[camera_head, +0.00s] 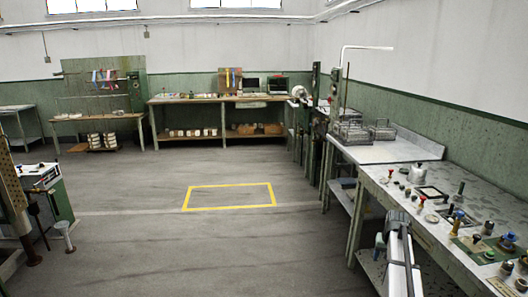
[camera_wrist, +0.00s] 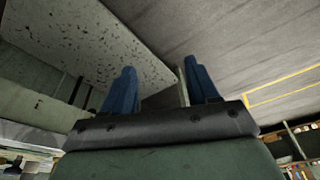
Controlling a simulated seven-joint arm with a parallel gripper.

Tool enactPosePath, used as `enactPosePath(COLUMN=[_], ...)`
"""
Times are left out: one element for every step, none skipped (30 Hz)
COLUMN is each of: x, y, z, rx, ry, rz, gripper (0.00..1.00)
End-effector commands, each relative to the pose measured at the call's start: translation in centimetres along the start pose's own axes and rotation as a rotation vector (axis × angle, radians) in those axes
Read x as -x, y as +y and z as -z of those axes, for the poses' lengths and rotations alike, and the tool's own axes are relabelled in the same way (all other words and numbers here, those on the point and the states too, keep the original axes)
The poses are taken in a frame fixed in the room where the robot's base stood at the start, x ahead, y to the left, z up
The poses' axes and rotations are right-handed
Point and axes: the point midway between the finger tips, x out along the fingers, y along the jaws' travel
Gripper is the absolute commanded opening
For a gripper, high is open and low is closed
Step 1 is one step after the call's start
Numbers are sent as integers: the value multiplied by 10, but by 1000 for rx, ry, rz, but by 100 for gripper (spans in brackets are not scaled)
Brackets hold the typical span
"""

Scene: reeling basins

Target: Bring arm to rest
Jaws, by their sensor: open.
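My gripper (camera_wrist: 162,85) shows in the wrist view with its two blue fingers spread apart. I see nothing held between them. A pale speckled surface and grey floor lie beyond the fingers; I cannot tell how far off. In the head view my arm reaches in at the bottom right, beside the front edge of the long right-hand bench (camera_head: 370,172). A small blue-green part shows at its left side, too small to tell whether the fingers are open there.
A machine (camera_head: 42,180) stands at left. Shelved benches (camera_head: 215,98) line the back wall.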

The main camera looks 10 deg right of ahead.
Motion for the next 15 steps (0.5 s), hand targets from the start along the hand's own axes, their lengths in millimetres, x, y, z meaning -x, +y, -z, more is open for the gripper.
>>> enactPosePath(x=[-11, -17, -25, -30, -36, -42, -47, -52, -57, -61, -65, -69, -72, -75, -78], y=[-26, -40, -58, -70, -83, -99, -110, -121, -136, -146, -156, -168, -177, -185, -196], z=[-25, -36, -52, -64, -76, -92, -105, -117, -135, -148, -161, -179, -193, -207, -225], rx=[31, 46, 68, 85, 101, 123, 139, 156, 178, 194, 211, 234, 250, 268, 290], ry=[-15, -24, -35, -43, -52, -63, -71, -79, -89, -97, -105, -117, -125, -133, -143], rz=[7, 11, 15, 18, 21, 25, 28, 30, 33, 35, 37, 40, 41, 43, 45], gripper=[59, 59, 59, 59, 59, 59, 59, 59, 59, 59, 59, 59, 59, 59, 59])
